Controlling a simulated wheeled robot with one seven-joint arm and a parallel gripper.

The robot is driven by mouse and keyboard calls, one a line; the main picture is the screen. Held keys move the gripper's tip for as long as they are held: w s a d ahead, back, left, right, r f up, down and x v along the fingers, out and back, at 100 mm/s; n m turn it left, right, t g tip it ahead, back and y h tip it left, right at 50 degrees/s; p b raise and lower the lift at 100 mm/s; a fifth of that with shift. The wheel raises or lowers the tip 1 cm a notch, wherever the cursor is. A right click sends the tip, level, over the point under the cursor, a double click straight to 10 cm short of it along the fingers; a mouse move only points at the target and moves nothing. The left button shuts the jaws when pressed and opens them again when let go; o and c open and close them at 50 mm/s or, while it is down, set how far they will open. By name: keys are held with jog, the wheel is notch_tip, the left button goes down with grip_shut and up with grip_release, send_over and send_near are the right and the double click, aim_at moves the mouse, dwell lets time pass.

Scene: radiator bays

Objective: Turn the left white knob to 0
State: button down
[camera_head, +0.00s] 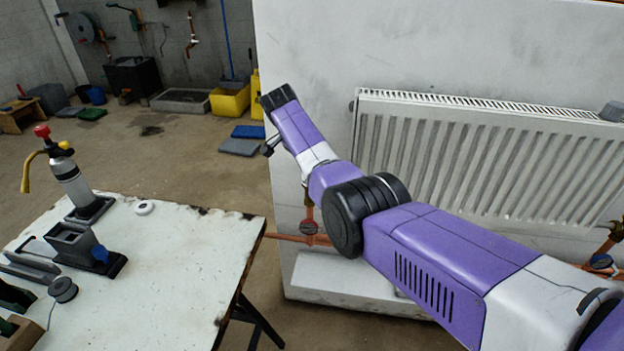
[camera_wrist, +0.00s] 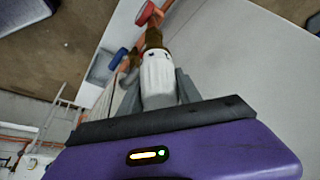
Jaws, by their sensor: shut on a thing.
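The white knob (camera_wrist: 158,80) shows in the wrist view, with small dark marks near its far end and a brass fitting (camera_wrist: 153,38) beyond it. My gripper (camera_wrist: 158,90) is shut on the knob, with one grey finger on each side. The marks are too small to read, so the setting cannot be told. In the head view my purple arm reaches up and left across the front of the radiator (camera_head: 480,160). The knob and the fingertips cannot be made out there.
In the wrist view, a red handle (camera_wrist: 146,12) and a blue handle (camera_wrist: 122,53) lie beyond the knob. In the head view, copper pipe (camera_head: 290,238) runs low by the wall. A worktable (camera_head: 190,250) with tools stands left. Open floor (camera_head: 170,160) lies behind it.

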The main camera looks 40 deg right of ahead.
jog(key=shift+f+m+b, duration=0.15)
jog(key=shift+m+b, duration=0.35)
jog(key=shift+b, duration=0.15)
jog(key=shift+g, duration=0.3)
jog(key=c, duration=0.8)
grip_release()
jog(key=shift+c, duration=0.2)
jog(key=shift+v, duration=4)
